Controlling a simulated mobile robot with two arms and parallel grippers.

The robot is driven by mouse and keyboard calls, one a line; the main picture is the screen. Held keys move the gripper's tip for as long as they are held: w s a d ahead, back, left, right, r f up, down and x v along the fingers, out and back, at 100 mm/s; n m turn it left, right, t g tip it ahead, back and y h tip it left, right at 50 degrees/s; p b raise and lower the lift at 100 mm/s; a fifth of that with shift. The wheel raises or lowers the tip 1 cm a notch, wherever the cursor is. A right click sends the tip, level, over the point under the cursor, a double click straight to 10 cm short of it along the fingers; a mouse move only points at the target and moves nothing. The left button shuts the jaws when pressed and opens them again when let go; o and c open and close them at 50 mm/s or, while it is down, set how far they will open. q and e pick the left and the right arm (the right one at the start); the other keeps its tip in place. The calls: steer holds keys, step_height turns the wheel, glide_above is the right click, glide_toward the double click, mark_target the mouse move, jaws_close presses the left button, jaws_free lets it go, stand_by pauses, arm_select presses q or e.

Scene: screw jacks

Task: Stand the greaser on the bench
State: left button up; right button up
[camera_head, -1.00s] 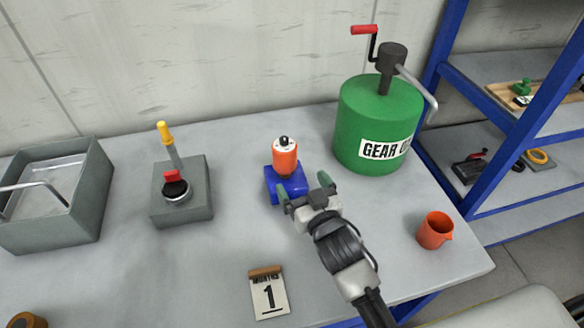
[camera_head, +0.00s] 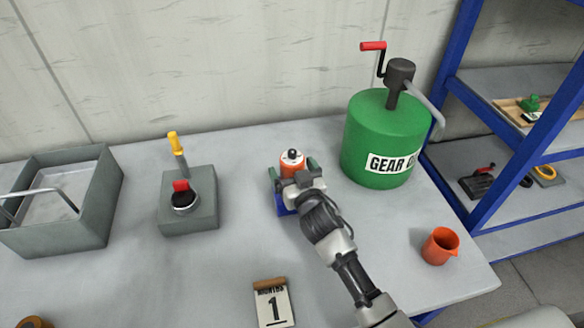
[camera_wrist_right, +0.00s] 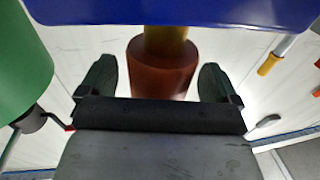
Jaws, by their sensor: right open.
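My right gripper (camera_head: 293,173) is open, with one finger on each side of the greaser. In the right wrist view, the orange body (camera_wrist_right: 162,72) lies between the two open fingers (camera_wrist_right: 157,80), with visible gaps on both sides. A brass-coloured neck (camera_wrist_right: 165,42) joins it to the blue block (camera_wrist_right: 205,12). My left gripper is not in view.
A green gear oil drum (camera_head: 372,135) with a red-handled crank stands close to the right. A grey block with a lever (camera_head: 190,212) and a grey bin (camera_head: 100,205) are left. Bare bench lies between.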

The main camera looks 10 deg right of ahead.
mark_target(294, 158)
steer(key=shift+w, duration=0.35)
steer(key=shift+s, duration=0.1)
steer(key=shift+c, duration=0.4)
steer(key=c, duration=1.2)
steer(key=shift+o, duration=0.2)
steer(key=shift+r, duration=0.2)
step_height(294, 158, up, 4)
steer(key=shift+r, duration=0.15)
steer(key=s+d+r, duration=0.6)
steer(key=s+d, duration=0.2)
steer(key=d, duration=0.1)
steer(key=shift+s+a+f+m+h, duration=0.4)
steer(key=shift+s+f, duration=0.7)
steer(key=shift+s, duration=1.25)
steer(key=shift+s+a+f+m+h, duration=0.25)
steer(key=shift+s+f+h, duration=0.55)
steer(key=shift+s, duration=1.5)
steer(key=shift+s+a+f+m+h, duration=0.35)
steer(key=shift+s+f, duration=1)
steer(key=shift+s, duration=1)
